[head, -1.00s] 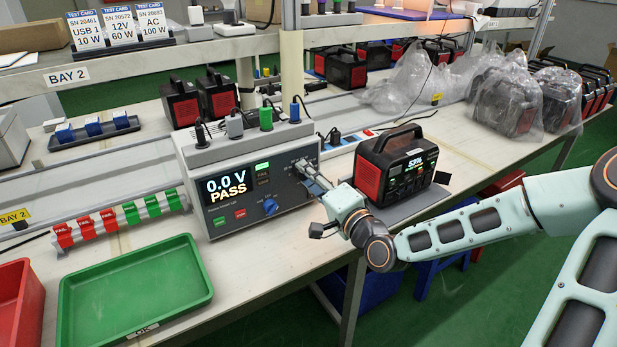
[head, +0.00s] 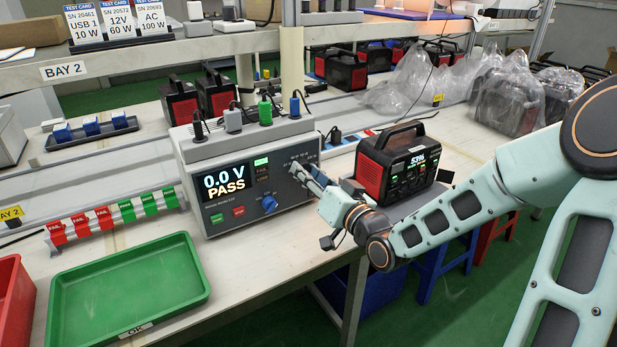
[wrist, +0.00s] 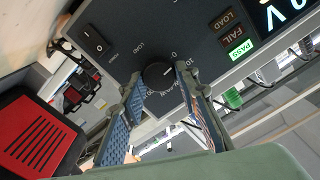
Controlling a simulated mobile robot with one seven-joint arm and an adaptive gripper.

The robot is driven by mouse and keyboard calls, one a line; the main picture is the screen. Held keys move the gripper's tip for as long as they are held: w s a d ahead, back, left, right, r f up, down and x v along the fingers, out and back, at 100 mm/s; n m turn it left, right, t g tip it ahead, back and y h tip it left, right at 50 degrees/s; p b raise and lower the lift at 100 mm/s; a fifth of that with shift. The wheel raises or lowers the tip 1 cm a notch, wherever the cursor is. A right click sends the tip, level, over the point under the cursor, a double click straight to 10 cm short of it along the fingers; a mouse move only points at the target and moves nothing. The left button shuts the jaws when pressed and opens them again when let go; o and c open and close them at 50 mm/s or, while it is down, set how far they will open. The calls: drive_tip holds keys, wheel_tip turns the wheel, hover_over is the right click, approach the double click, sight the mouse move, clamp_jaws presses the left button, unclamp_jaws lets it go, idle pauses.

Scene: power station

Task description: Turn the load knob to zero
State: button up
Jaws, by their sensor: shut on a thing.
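The tester (head: 245,190) stands on the bench and its screen (head: 225,182) reads 0.0 V PASS. My gripper (head: 300,168) reaches its right front side in the head view. In the wrist view my gripper (wrist: 160,77) has its two fingers on either side of the black load knob (wrist: 158,73), shut on it. Printed scale marks, LOAD and 0 among them, ring the knob. I cannot read its pointer surely. The fingers hide the knob in the head view. A blue knob (head: 269,204) sits lower on the panel, apart from my gripper.
A black and red power station (head: 395,165) stands right of the tester, close to my arm. A green tray (head: 130,285) and part of a red bin (head: 15,300) lie at front left. A power switch (wrist: 95,40) is beside the knob in the wrist view.

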drive_tip(key=shift+n, duration=0.6)
drive_tip(key=o, duration=1.1)
drive_tip(key=v, duration=0.7)
drive_tip(key=shift+s+d, duration=0.15)
drive_tip(key=shift+s, duration=0.05)
